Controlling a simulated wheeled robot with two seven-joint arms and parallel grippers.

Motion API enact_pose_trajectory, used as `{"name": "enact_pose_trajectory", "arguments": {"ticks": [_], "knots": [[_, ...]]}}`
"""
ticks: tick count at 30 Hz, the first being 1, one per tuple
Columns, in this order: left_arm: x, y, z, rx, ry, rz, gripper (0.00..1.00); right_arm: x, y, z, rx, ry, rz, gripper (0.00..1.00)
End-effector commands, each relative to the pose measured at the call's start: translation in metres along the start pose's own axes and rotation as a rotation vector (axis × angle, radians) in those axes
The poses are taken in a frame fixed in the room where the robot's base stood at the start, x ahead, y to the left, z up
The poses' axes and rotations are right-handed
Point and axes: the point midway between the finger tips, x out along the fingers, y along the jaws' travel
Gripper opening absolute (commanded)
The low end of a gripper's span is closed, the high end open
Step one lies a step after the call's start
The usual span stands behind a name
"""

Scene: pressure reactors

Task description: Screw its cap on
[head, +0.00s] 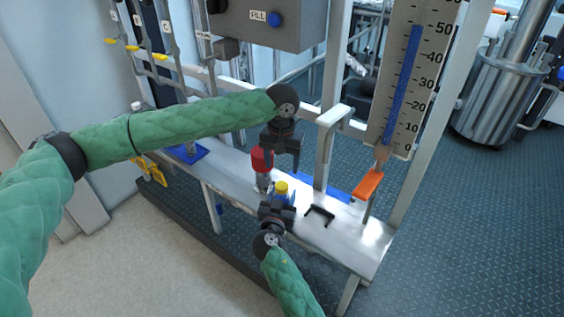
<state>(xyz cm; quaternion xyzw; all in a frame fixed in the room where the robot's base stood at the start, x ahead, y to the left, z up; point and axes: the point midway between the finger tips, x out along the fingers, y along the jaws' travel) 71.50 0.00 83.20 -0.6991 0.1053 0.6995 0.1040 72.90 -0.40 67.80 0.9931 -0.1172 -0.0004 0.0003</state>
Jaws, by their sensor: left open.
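A small bottle with a blue body (283,198) and a yellow top (281,187) stands over the metal bench. My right gripper (279,206) comes from below and is right against the bottle. Its fingertips are mostly hidden, so I cannot tell whether they are closed on it. My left gripper (284,160) points down, open, a little above and behind the yellow top. Nothing shows clearly between its fingers. A red cylinder (262,160) on a pale, shiny lower part stands just left of the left gripper, partly hidden by it.
The narrow metal bench (340,240) carries a black bracket (319,216). An orange lever handle (368,184) and a scale column (402,80) rise at the right. A metal post (327,150) stands close behind the grippers. Yellow valve handles (133,48) are at the left.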

Motion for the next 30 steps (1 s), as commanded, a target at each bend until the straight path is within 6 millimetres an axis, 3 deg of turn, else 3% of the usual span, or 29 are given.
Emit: {"name": "enact_pose_trajectory", "arguments": {"ticks": [18, 30], "knots": [[0.0001, 0.0004, -0.0005, 0.481, 0.003, 0.001, 0.63, -0.0001, 0.0, 0.0, 0.0, 0.0, 0.0, 0.0], [0.0001, 0.0004, -0.0005, 0.549, 0.003, 0.001, 0.63, -0.0001, 0.0, 0.0001, 0.0, 0.0, 0.0, 0.0]]}}
